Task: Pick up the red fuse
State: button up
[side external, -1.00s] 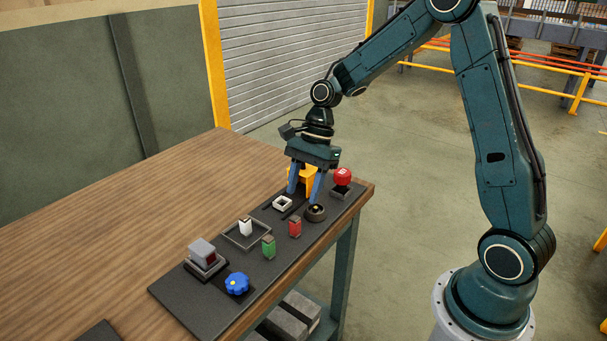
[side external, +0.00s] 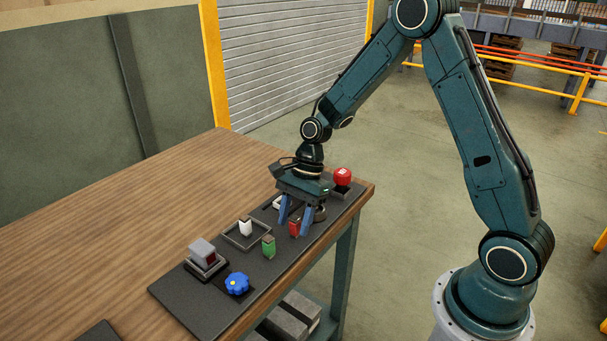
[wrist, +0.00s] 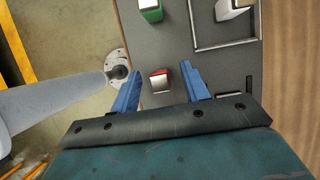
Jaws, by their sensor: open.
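The red fuse (side external: 294,228) stands upright on the dark mat, with a metallic cap on top. In the wrist view the red fuse (wrist: 160,80) lies between the two open fingers of my gripper (wrist: 160,84), nearer the left finger. The gripper is open and comes down from above around the fuse. I cannot tell whether either finger touches it.
A green fuse (side external: 268,246) stands close by, left of the red one. A white fuse (side external: 246,227) stands in a square frame tray (side external: 234,242). A red button (side external: 342,177), a blue knob (side external: 237,283) and a grey switch block (side external: 202,253) share the mat. The table edge is near.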

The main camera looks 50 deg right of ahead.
jog(key=shift+x, duration=1.05)
jog(key=shift+c, duration=0.4)
grip_shut()
